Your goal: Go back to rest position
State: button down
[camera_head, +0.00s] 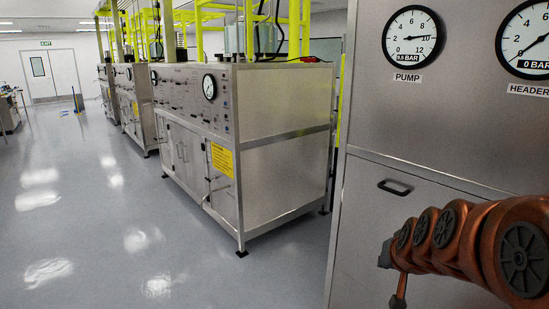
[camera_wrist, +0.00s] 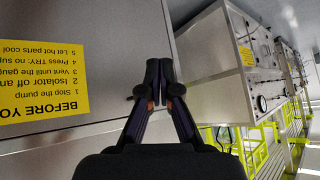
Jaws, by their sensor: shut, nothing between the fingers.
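My gripper (camera_wrist: 158,92) shows in the wrist view with its dark fingertips together and nothing between them. It points at a plain grey metal panel and appears clear of it, though the distance is hard to judge. In the head view my copper-coloured arm reaches in from the lower right, in front of the near steel cabinet (camera_head: 400,165). My gripper cannot be made out clearly there.
The near cabinet carries a PUMP gauge (camera_head: 412,37) and a HEADER gauge (camera_head: 526,40). A yellow notice (camera_wrist: 40,80) is upside down in the wrist view. A second steel unit (camera_head: 285,105) stands further left. The grey floor (camera_head: 80,210) at left is open.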

jog(key=s+a+f+n+g, duration=0.1)
jog(key=s+a+f+g, duration=0.1)
jog(key=s, duration=0.8)
jog(key=s+a+f+n+g, duration=0.1)
jog(key=s+a+f+g, duration=0.1)
jog(key=s, duration=0.9)
jog(key=s+a+f+n+g, duration=0.1)
jog(key=s+a+f+g, duration=0.2)
jog(key=s+g, duration=0.3)
jog(key=s, duration=0.5)
jog(key=shift+a+y, duration=0.3)
jog(key=shift+y, duration=0.1)
